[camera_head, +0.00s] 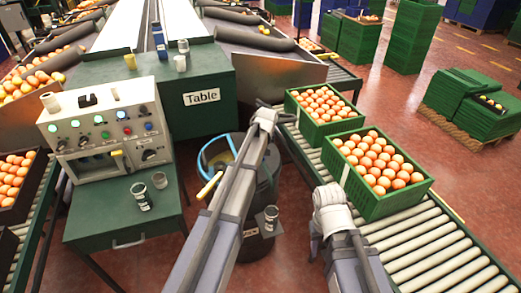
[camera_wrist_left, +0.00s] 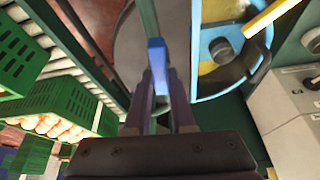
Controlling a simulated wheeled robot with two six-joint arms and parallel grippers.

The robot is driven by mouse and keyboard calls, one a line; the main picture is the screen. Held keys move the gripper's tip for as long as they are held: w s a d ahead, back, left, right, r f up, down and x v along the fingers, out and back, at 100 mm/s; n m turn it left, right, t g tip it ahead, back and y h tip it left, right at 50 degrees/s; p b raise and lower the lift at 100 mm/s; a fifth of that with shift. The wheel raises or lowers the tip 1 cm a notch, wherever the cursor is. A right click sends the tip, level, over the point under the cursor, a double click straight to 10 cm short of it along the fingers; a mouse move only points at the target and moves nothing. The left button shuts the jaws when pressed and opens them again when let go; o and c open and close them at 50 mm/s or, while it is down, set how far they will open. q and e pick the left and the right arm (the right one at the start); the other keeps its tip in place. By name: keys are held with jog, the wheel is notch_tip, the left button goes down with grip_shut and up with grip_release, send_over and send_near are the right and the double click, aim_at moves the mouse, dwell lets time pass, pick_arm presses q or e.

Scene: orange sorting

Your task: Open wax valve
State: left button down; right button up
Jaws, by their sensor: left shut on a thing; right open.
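The wax drum (camera_head: 268,178) is a dark grey drum standing beside the green table. Its top has a blue rim (camera_head: 207,152) and a yellow bar (camera_head: 209,186). In the left wrist view the blue rim (camera_wrist_left: 226,86), a dark knob and the yellow bar (camera_wrist_left: 272,16) show at upper right. My left gripper (camera_wrist_left: 160,90) is shut on a blue handle (camera_wrist_left: 156,54), apparently the valve, beside the rim. In the head view my left arm hides that gripper and handle. My right gripper (camera_head: 315,246) is low at the centre, open, beside the roller conveyor.
A control box (camera_head: 100,128) with lit buttons stands on the green table (camera_head: 165,205) with small jars. Green crates of oranges (camera_head: 384,207) sit on the roller conveyor (camera_head: 425,235) at right.

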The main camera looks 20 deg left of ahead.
pick_arm(q)
jog(key=c, duration=0.8)
grip_release()
jog(key=shift+o, duration=0.2)
jog(key=shift+s+r, duration=0.1)
jog(key=shift+r, duration=0.15)
jog(key=shift+s+d+r+p, duration=0.15)
jog(key=shift+r+p, duration=0.3)
jog(key=shift+p, duration=0.25)
jog(key=s+d, duration=0.5)
jog(key=s, duration=0.5)
jog(key=shift+s+d+f, duration=0.15)
jog(key=shift+s+d, duration=0.1)
jog(key=shift+s, duration=0.05)
jog(key=s+d+m+g+p, duration=0.1)
jog(key=s+d+m, duration=0.3)
jog(key=s, duration=0.8)
jog(key=s+d+r+m+g+h+p, duration=0.1)
jog(key=s+d+m+g, duration=0.2)
jog(key=s, duration=1)
jog(key=d+m, duration=0.2)
jog(key=d, duration=0.1)
jog(key=shift+d, duration=0.15)
